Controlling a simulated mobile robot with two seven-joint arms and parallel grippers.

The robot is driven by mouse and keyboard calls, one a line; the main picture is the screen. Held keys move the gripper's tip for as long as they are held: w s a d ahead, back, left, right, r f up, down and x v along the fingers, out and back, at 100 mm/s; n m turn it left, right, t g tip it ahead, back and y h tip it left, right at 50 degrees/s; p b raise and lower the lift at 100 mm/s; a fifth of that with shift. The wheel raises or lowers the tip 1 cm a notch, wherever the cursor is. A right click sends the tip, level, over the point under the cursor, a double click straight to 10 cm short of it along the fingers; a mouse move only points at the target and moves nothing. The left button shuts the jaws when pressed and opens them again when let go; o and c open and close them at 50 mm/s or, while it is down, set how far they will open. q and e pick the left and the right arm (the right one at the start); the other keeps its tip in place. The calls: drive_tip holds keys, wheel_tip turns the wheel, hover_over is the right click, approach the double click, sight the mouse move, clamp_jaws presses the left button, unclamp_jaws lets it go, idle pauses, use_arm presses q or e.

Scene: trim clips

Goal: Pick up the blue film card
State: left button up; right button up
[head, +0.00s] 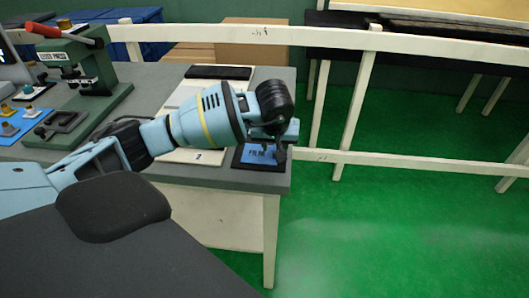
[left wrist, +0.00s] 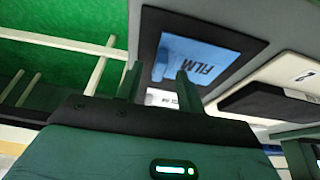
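The blue film card (head: 259,155) lies on a black pad (head: 262,167) at the right end of the grey table. In the left wrist view the card (left wrist: 208,62), lettered FILM, lies on the same black pad (left wrist: 168,18). My left gripper (head: 272,150) points down just above the card and partly hides it. In the left wrist view its two fingers (left wrist: 158,78) stand apart, with the card's near edge beyond them. Nothing shows between the fingertips. I cannot tell whether a finger touches the card. My right gripper is not in view.
The grey table (head: 160,85) ends just right of the pad. A white board with a black block (head: 218,72) lies behind my arm. A green press with a red handle (head: 85,65) stands at the left. A white rail (head: 400,165) runs along the right.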

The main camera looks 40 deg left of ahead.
use_arm(q)
drive_tip(key=shift+w+a+f, duration=0.1)
drive_tip(key=shift+w+f, duration=0.15)
drive_tip(key=shift+f, duration=0.45)
drive_tip(key=shift+c, duration=0.5)
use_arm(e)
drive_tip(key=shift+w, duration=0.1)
use_arm(q)
clamp_jaws()
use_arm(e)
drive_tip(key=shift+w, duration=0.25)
use_arm(q)
drive_tip(key=shift+r, duration=0.2)
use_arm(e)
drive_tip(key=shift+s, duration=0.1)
